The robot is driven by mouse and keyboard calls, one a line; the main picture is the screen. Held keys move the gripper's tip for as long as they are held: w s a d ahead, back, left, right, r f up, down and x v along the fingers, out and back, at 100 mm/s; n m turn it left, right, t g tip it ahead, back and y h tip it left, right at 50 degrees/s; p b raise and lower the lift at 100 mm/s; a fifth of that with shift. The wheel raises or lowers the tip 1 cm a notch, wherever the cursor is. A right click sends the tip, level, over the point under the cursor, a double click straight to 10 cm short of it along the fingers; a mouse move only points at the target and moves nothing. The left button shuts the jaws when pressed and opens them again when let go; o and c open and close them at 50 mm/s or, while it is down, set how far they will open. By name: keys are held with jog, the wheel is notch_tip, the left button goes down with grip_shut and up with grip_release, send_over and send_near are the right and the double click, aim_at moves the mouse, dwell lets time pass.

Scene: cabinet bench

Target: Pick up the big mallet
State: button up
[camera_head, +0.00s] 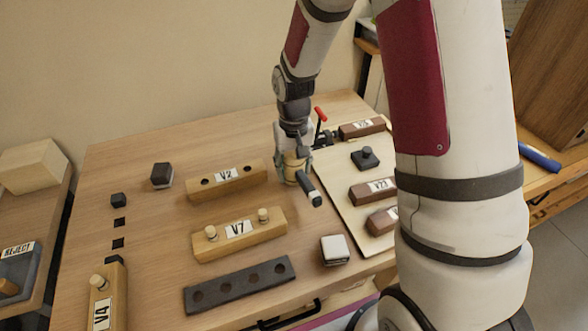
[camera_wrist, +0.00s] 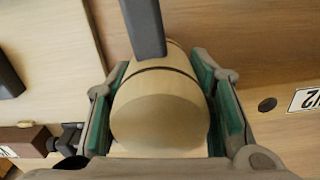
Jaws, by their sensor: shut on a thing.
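The big mallet (camera_wrist: 160,110) has a pale wooden barrel head with a dark band and a dark handle. In the wrist view its head sits between the green pads of my gripper (camera_wrist: 166,95), with both pads against its sides. The handle runs toward the top edge of that view. In the head view my gripper (camera_head: 292,155) points down at the bench, shut on the mallet head (camera_head: 296,168). The handle (camera_head: 310,189) sticks out toward the lower right. I cannot tell whether the mallet touches the bench.
Wooden blocks V2 (camera_head: 242,181) and V7 (camera_head: 262,232) lie left of the mallet. A red-handled clamp (camera_head: 321,116) stands close behind it. A pale board (camera_head: 335,205) with brown blocks is at the right. A white-topped cube (camera_head: 335,250) sits in front.

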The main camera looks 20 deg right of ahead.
aim_at(297, 163)
notch_tip(297, 163, up, 2)
jog(key=shift+w+r, duration=0.1)
jog(key=shift+r, duration=0.1)
jog(key=shift+s+d+r, duration=0.15)
jog(key=shift+s, duration=0.65)
jog(key=s+d, duration=0.1)
jog(key=s, duration=0.3)
jog(key=s+d+r, duration=0.1)
jog(key=s, duration=0.4)
jog(key=s+d, duration=0.1)
jog(key=s, duration=0.4)
jog(key=shift+s+d+r, duration=0.1)
jog(key=shift+r, duration=0.05)
